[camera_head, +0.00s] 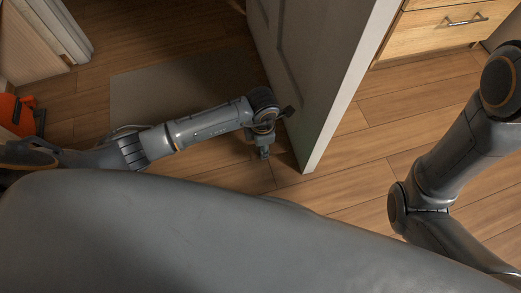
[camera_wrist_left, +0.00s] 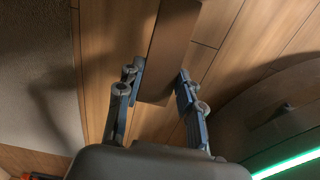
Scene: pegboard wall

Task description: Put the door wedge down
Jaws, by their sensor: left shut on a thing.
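The door wedge (camera_wrist_left: 170,50) is a long brown block in the left wrist view, running from the top edge down between the fingers. My left gripper (camera_wrist_left: 158,88) is shut on it, with a finger along each side. In the head view my left gripper (camera_head: 264,152) hangs low over the wooden floor, just left of the door's free edge. I cannot make out the wedge in the head view. Whether the wedge touches the floor is unclear. My right arm shows at the right of the head view, but its gripper is out of view.
The open door (camera_head: 325,80) stands just right of my left gripper. A grey mat (camera_head: 180,88) lies on the floor behind my left arm. A wooden drawer cabinet (camera_head: 430,32) is at the back right. An orange object (camera_head: 14,112) is at the far left. Floor right of the door is clear.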

